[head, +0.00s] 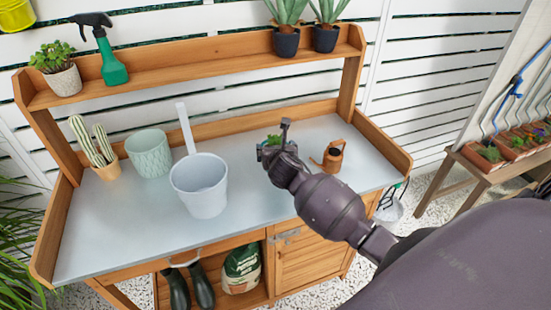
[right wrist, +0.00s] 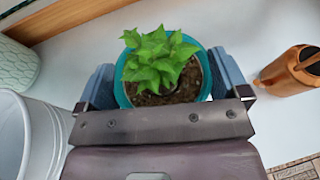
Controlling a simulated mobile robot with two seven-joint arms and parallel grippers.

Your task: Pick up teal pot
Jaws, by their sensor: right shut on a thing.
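The teal pot (right wrist: 205,79) holds a green leafy plant (right wrist: 157,58) in brown soil. In the right wrist view it sits between the two fingers of my right gripper (right wrist: 162,85), which is shut on its sides. The gripper hides most of the pot there. I cannot tell whether the pot touches the bench top. My left gripper is not in view.
A pale bucket (head: 199,186) with a scoop handle stands left of the gripper, with a mint patterned pot (head: 149,154) and a cactus pot (head: 106,170) further left. A copper watering can (head: 332,156) stands close on the right. The front left bench top (head: 110,235) is clear.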

